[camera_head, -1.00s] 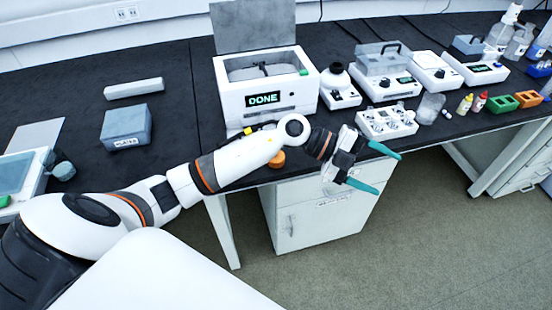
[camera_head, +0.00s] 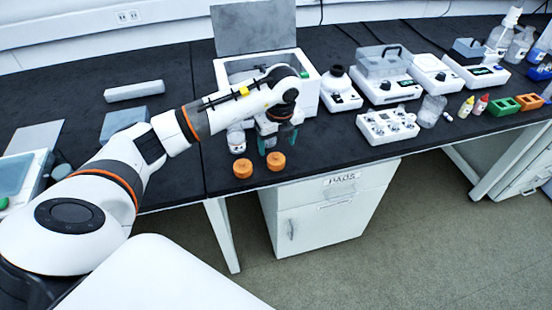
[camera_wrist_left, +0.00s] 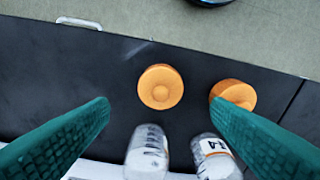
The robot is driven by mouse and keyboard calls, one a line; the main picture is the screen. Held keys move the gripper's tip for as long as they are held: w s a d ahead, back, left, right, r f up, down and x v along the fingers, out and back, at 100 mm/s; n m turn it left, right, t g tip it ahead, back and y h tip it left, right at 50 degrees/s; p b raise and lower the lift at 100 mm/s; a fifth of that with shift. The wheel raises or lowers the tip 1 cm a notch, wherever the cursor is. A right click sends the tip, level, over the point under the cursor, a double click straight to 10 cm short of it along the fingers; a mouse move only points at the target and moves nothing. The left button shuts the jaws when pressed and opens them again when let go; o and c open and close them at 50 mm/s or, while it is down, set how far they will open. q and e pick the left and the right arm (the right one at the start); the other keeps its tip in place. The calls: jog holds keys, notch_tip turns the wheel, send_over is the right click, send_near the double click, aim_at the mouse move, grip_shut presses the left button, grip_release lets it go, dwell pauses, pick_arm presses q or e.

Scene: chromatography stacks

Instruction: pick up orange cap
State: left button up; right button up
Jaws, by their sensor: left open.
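Two orange caps lie near the bench's front edge in the head view, a left cap (camera_head: 243,168) and a right cap (camera_head: 276,161). My left gripper (camera_head: 279,143) is open, fingers down, just behind the right cap. In the left wrist view, the right cap (camera_wrist_left: 160,87) lies centred between the spread teal fingertips (camera_wrist_left: 160,104), slightly beyond them in the picture. The left cap (camera_wrist_left: 233,95) is partly covered by the right-hand finger there. No cap is held. My right gripper is not in view.
Two clear bottles (camera_wrist_left: 147,152) (camera_wrist_left: 214,157) stand close behind the caps; one also shows left of the gripper (camera_head: 236,140). A white instrument (camera_head: 308,97) is behind my arm. A white tray of small vials (camera_head: 388,125) stands to the right.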

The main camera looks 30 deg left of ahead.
aim_at(277, 155)
pick_arm(q)
jog(key=shift+a+f+p, duration=0.1)
jog(key=shift+f+p, duration=0.25)
jog(key=shift+f, duration=2.45)
jog(key=shift+c, duration=0.3)
jog(key=c, duration=1)
jog(key=shift+o, duration=0.2)
